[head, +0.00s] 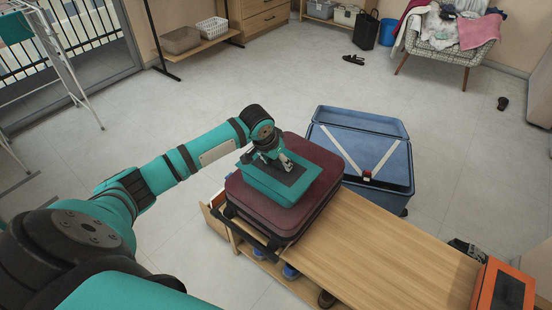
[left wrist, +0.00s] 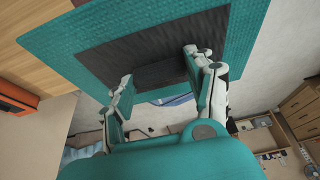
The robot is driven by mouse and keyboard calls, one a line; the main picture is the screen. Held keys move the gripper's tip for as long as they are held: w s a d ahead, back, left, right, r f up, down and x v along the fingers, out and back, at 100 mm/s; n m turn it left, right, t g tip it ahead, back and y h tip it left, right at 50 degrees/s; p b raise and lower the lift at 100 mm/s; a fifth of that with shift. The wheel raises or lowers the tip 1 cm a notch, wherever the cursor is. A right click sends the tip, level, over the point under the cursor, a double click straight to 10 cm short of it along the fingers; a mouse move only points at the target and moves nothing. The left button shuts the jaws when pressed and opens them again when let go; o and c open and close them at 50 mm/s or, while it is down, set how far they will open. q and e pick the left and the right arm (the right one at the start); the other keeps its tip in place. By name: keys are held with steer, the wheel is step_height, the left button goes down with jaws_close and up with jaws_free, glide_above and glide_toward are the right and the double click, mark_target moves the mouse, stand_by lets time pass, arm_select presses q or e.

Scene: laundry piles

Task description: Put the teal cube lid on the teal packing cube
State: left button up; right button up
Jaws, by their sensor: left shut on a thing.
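The teal cube lid (head: 262,183), a flat teal panel with a dark middle, is over the maroon suitcase at the bench's left end. In the left wrist view the lid (left wrist: 70,40) fills the top, with a dark raised grip (left wrist: 160,73) between the fingers. My left gripper (head: 284,166) points down and is shut on the lid; its fingers (left wrist: 158,82) show in the left wrist view. More teal, seemingly the teal packing cube (head: 314,175), shows below and right of the lid, largely hidden. I cannot tell whether lid and cube touch. My right gripper is not in view.
The maroon suitcase (head: 325,167) lies on the wooden bench (head: 385,245). An open blue suitcase (head: 398,165) stands behind it. An orange box (head: 502,287) is at the bench's right end. The bench top between is clear. A laundry-covered chair (head: 440,55) stands at the back right.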

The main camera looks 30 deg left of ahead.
arm_select(q)
steer(key=w+a, duration=0.3)
steer(key=shift+w+f, duration=0.3)
steer(key=shift+w, duration=0.1)
steer(key=shift+f, duration=1.7)
steer(key=shift+s, duration=0.1)
steer(key=shift+f, duration=0.6)
steer(key=o, duration=1.1)
steer(key=shift+c, duration=0.2)
steer(key=p+v, duration=0.1)
steer(key=v, duration=1.2)
steer(key=shift+w+r, duration=0.15)
steer(key=shift+w, duration=0.15)
